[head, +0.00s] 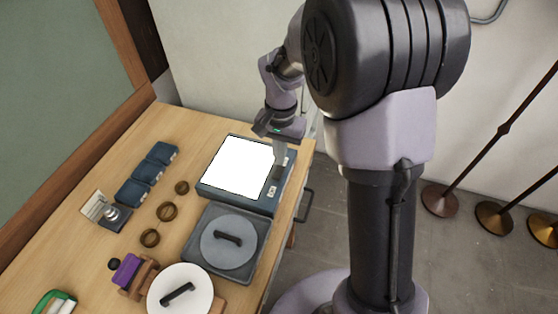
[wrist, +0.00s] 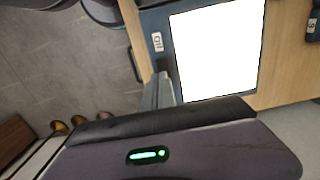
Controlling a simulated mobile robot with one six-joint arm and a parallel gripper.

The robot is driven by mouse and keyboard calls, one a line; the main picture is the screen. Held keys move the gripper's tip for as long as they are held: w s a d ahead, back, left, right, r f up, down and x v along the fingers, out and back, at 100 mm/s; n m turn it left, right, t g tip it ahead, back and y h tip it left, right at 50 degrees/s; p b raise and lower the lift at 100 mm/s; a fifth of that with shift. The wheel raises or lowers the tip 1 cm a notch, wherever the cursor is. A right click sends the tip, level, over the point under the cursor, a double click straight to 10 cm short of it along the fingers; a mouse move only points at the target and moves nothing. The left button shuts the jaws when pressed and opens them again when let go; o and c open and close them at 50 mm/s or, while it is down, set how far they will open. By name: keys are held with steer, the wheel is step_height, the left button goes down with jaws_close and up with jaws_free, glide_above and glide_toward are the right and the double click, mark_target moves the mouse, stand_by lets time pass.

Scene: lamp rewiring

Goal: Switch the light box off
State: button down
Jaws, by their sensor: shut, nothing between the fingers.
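The light box (head: 232,194) is a dark blue flat box on the wooden table, with its top panel (head: 238,167) glowing bright white. In the wrist view the lit panel (wrist: 216,50) fills the upper right, and a small white marked label (wrist: 157,42) sits on the blue rim. My gripper (head: 279,162) is shut and empty, pointing down over the right-hand rim of the box. In the wrist view its fingertips (wrist: 163,76) are by the rim, just below the label. The fingers hide part of the rim, and I cannot tell whether they touch it.
A grey square unit with a round plate (head: 228,242) stands in front of the box. Brass rings (head: 167,212), blue trays (head: 147,175) and a white disc (head: 180,291) are to the left. Lamp stands (head: 440,200) are on the floor at right.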

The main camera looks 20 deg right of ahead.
mark_target(278, 175)
step_height(278, 175, up, 8)
steer(key=p, duration=0.2)
steer(key=shift+w+r, duration=0.2)
steer(key=shift+w, duration=0.05)
steer(key=m, duration=0.6)
steer(key=w+m, duration=0.1)
steer(key=m, duration=0.5)
steer(key=w+d+m+g+y, duration=0.1)
steer(key=m, duration=0.5)
steer(key=shift+d+p, duration=0.1)
steer(key=shift+p, duration=0.2)
steer(key=f+b, duration=0.1)
steer(key=f, duration=0.3)
steer(key=s+a+f+b, duration=0.1)
steer(key=f+b, duration=0.1)
steer(key=f, duration=0.3)
steer(key=s+f+b, duration=0.1)
steer(key=f+b, duration=0.1)
steer(key=f, duration=0.2)
steer(key=shift+a+f, duration=0.2)
steer(key=shift+f, duration=0.15)
